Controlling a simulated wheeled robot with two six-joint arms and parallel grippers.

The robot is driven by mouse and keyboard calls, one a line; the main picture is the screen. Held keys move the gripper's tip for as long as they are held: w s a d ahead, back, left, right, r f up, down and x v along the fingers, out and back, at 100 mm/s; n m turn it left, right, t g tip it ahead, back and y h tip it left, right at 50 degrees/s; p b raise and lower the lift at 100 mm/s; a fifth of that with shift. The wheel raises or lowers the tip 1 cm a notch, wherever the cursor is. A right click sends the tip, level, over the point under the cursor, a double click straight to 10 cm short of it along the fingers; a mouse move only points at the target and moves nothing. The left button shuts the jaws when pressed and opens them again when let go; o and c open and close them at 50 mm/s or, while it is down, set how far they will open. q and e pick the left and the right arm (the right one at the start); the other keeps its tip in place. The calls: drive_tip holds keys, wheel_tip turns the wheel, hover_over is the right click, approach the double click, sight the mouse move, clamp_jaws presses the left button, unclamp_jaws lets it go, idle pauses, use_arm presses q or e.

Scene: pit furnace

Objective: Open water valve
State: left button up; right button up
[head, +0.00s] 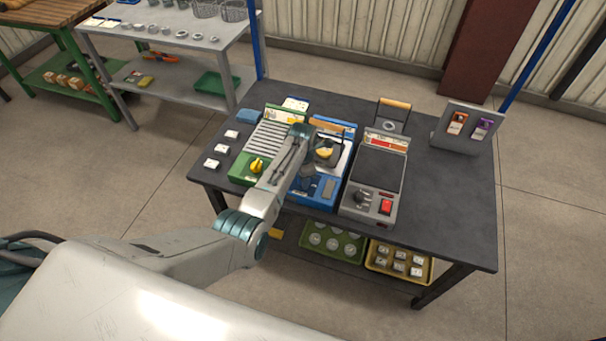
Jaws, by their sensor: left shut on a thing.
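The blue unit (327,187) stands in the middle of the dark table, between a green unit and a grey one. I take this part to be the water valve's handle. The fingers and my forearm hide most of it, so its turn angle cannot be told. A dark part with a yellow piece (325,153) shows farther back on the blue unit. My right gripper is not in view.
The green unit (257,141) with a yellow knob (256,166) is close on the left. The grey unit (371,205) with a red switch (386,207) is on the right. A card stand (465,128) is at the back right. The table's right part (452,205) is clear.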

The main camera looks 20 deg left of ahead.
use_arm(q)
drive_tip(key=m+p, duration=0.1)
drive_tip(key=m, duration=0.4)
drive_tip(key=shift+w+r+m+p, duration=0.1)
drive_tip(key=shift+w+m+p, duration=0.05)
drive_tip(key=shift+m+p, duration=0.2)
drive_tip(key=m+p, duration=0.1)
drive_tip(key=m, duration=0.4)
drive_tip(key=shift+w, duration=0.1)
drive_tip(key=o, duration=1)
wheel_tip(320, 180, up, 11)
drive_tip(key=b, duration=0.1)
drive_tip(key=shift+f, duration=0.2)
idle(0.3)
